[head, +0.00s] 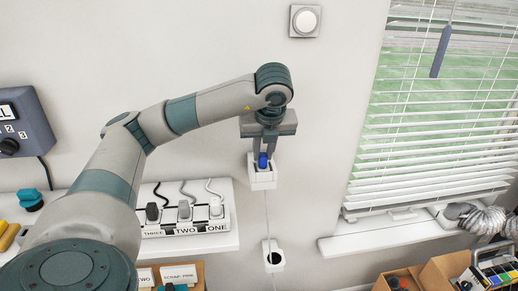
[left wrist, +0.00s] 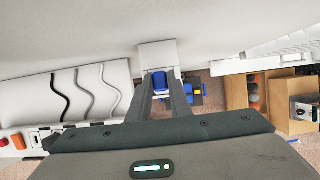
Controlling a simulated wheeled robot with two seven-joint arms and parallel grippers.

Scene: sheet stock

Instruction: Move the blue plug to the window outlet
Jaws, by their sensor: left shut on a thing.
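My left gripper (head: 264,147) points down and is shut on the blue plug (head: 262,161), right at the upper white wall outlet box (head: 262,182). In the left wrist view the blue plug (left wrist: 160,82) shows between the fingertips, against the white box (left wrist: 157,54). I cannot tell whether the plug's pins sit in that box. A second white outlet (head: 273,262), with a dark round socket, is lower on the wall, left of the window sill. My right gripper is not in view.
A shelf at left holds a power strip (head: 187,228) with several corded plugs. The window blind (head: 440,130) and sill (head: 385,236) are at right, with a silver hose (head: 483,220). Cardboard boxes (head: 447,267) stand below. The wall between outlets and window is clear.

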